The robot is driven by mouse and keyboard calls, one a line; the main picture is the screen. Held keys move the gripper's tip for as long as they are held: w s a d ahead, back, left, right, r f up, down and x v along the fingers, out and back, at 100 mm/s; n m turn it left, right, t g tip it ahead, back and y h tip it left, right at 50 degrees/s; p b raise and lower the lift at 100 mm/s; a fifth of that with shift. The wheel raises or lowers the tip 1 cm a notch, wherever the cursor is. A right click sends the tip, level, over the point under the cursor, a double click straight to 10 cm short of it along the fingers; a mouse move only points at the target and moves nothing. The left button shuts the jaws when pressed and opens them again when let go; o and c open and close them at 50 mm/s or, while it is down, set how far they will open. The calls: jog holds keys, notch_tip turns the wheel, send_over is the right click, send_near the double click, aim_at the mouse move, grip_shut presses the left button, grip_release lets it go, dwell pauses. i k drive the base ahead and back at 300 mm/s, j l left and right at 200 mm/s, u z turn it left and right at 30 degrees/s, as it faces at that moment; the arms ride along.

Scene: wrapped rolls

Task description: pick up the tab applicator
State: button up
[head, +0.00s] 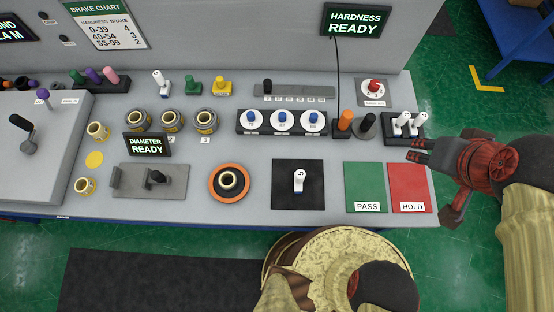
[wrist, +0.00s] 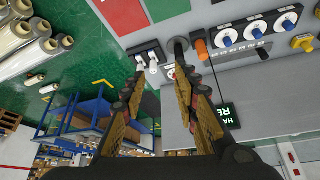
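No label in view names the tab applicator, so I cannot be sure which tool it is. Two white hand-held tools (head: 402,121) stand in a black holder (head: 419,128) at the table's right end. They also show in the wrist view (wrist: 153,66), just beyond my fingertips. My gripper (head: 410,149) is just right of the table's right end, near the holder, pointing left. In the wrist view my gripper (wrist: 160,80) has its fingers apart with nothing between them. Another white piece (head: 299,180), marked 5, stands on a black mat (head: 284,199).
An orange cylinder (head: 345,120) and a dark grey one (head: 365,125) stand left of the holder. Green PASS (head: 365,180) and red HOLD (head: 408,180) pads lie in front. A dial row (head: 283,121) is farther left. A DIAMETER sign (head: 147,145) stands at left.

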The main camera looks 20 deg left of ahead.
aim_at(300, 175)
jog(key=u, duration=1.4)
